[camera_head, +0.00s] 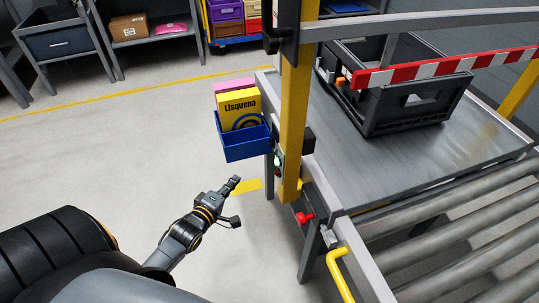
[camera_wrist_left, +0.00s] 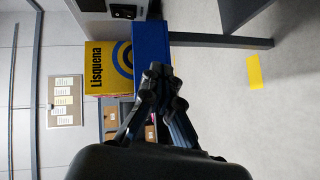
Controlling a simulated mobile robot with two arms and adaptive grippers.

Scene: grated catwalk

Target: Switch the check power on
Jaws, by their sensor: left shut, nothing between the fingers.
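My left gripper (camera_head: 235,184) is shut and empty, held out over the floor to the left of the yellow post (camera_head: 292,120). In the left wrist view its fingertips (camera_wrist_left: 158,72) are together, in front of a blue bin. A red knob (camera_head: 305,217) sits lower, on the table frame. I cannot tell which part is the check power switch or its position. My right gripper is not in view.
The blue bin (camera_head: 246,143) holds a yellow Lisquena box (camera_head: 240,108) and a pink one, close beside the post. A metal table (camera_head: 390,155) with a black crate (camera_head: 410,105), rollers (camera_head: 450,235) and a red-white barrier (camera_head: 450,66) fill the right. Floor at left is clear.

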